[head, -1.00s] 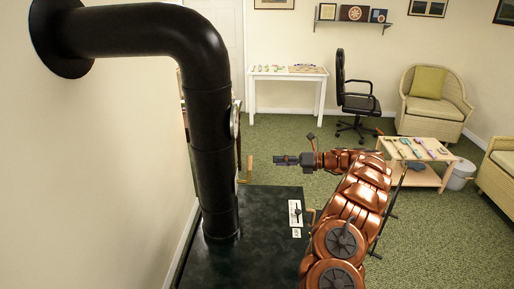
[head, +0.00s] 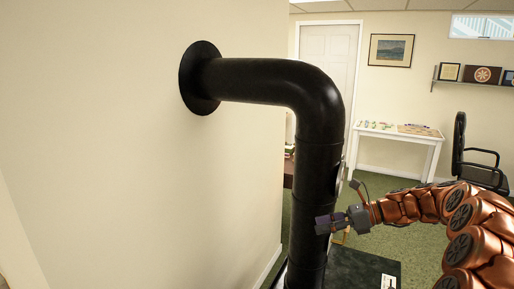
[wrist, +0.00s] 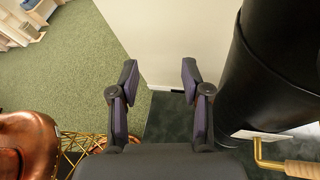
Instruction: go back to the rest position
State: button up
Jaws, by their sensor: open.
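My gripper (head: 328,223) is on the end of my copper arm, in front of the black stove pipe in the head view. In the wrist view my gripper (wrist: 157,82) has its two dark fingers spread apart, with nothing between them. The black pipe (wrist: 283,70) stands close to the right of the fingers in the wrist view. I cannot tell the exact gap between gripper and pipe.
A brass handle (wrist: 285,166) sticks out at lower right. A white table (head: 400,134) and black chair (head: 478,165) stand farther back. Green carpet (head: 400,243) is open.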

jog(key=s+a+n+g+h, duration=0.25)
jog(key=s+a+n, duration=0.3)
jog(key=s, duration=0.55)
jog(key=s+a+n+g+h, duration=0.25)
jog(key=s+a+n, duration=0.3)
jog(key=s, duration=0.45)
jog(key=s+d+f+n+h, duration=0.2)
jog(key=s+d+n+h, duration=0.2)
jog(key=s, duration=0.6)
jog(key=s+d+f+n+h, duration=0.3)
jog(key=s+d+n, duration=0.3)
jog(key=s, duration=0.5)
jog(key=shift+s+f+n+t+h, duration=0.15)
jog(key=shift+f+n+t+h, duration=0.2)
jog(key=shift+n+h, duration=0.4)
jog(key=shift+d, duration=0.1)
jog(key=shift+s+r, duration=0.15)
jog(key=shift+s, duration=0.2)
jog(key=shift+c, duration=0.5)
